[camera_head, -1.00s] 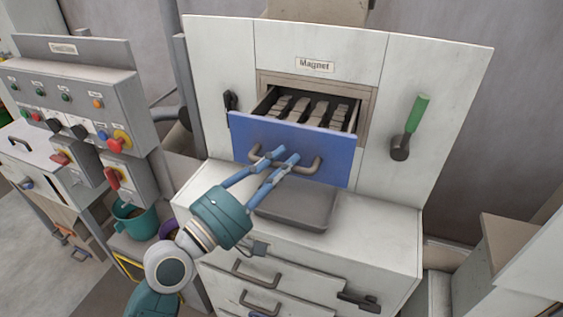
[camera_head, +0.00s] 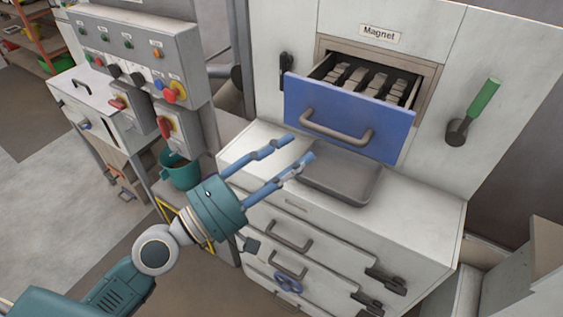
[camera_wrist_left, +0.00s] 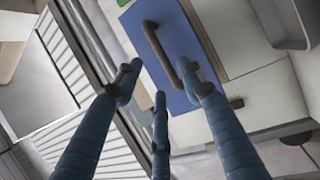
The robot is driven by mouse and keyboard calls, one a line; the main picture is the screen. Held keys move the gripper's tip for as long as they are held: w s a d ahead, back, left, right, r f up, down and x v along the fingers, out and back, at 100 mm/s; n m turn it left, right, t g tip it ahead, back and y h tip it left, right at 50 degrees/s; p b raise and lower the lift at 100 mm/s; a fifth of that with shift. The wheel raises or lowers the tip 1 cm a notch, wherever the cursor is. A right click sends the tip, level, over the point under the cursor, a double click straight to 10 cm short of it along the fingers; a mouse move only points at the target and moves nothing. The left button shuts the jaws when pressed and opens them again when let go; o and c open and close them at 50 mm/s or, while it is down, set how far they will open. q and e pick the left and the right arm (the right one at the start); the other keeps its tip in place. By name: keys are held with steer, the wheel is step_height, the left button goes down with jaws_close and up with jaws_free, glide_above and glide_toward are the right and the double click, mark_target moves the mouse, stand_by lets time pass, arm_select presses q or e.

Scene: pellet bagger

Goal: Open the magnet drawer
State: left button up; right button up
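The magnet drawer has a blue front (camera_head: 345,116) and stands pulled out of the white cabinet under the "Magnet" label (camera_head: 380,33). Dark and grey bars show inside it. Its grey handle (camera_head: 336,130) is free. My left gripper (camera_head: 301,150) is open and empty, in front of and below the drawer, to the left of the handle. In the left wrist view, its spread fingers (camera_wrist_left: 160,85) point toward the blue front (camera_wrist_left: 178,48) and handle (camera_wrist_left: 163,55), with nothing between them. My right gripper is not in view.
A grey tray (camera_head: 341,176) sits on the white counter below the drawer. A green-handled lever (camera_head: 474,110) is on the cabinet's right side. A control panel (camera_head: 145,60) and a teal bucket (camera_head: 181,170) are at left. Lower drawers are shut.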

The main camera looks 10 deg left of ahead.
arm_select(q)
steer(key=shift+v, duration=1.1)
steer(key=shift+f, duration=0.1)
